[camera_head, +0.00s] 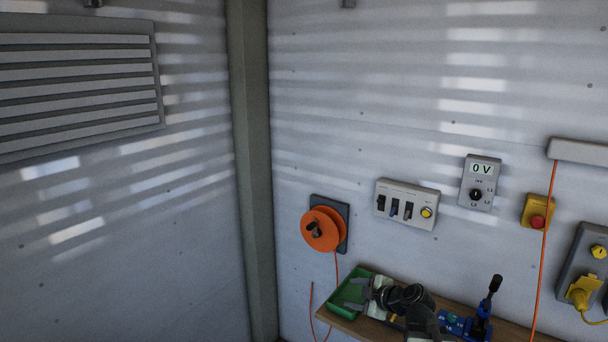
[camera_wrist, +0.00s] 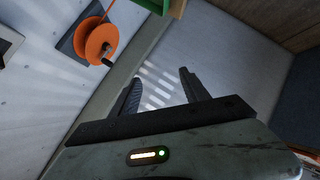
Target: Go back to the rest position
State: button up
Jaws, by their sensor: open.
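My gripper (camera_head: 371,291) shows in the head view at the lower right, in front of the wooden shelf and beside the green tray. In the wrist view my gripper (camera_wrist: 161,92) has its two dark fingers spread apart with nothing between them. Beyond the fingers are bare wall and light stripes. My dark arm reaches up from the bottom edge of the head view.
The green tray (camera_head: 345,288) sits on the wooden shelf (camera_head: 372,330); a blue device with a black lever (camera_head: 482,322) stands to the right. An orange reel (camera_head: 320,229), a switch panel (camera_head: 405,204), a 0 V meter (camera_head: 480,182) and a red button box (camera_head: 537,212) are on the wall.

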jog(key=s+a+f+m+g+h, duration=0.1)
jog(key=s+a+f+m+g, duration=0.2)
jog(key=s+a+f+g, duration=0.35)
jog(key=s+d+f+m+g+h, duration=0.3)
jog(key=s+d+f+m+h, duration=0.2)
jog(key=s+m, duration=0.5)
jog(key=d+m, duration=0.2)
jog(key=m, duration=0.1)
jog(key=shift+f+m, duration=0.35)
jog(key=shift+m, duration=0.05)
jog(key=shift+c, duration=0.3)
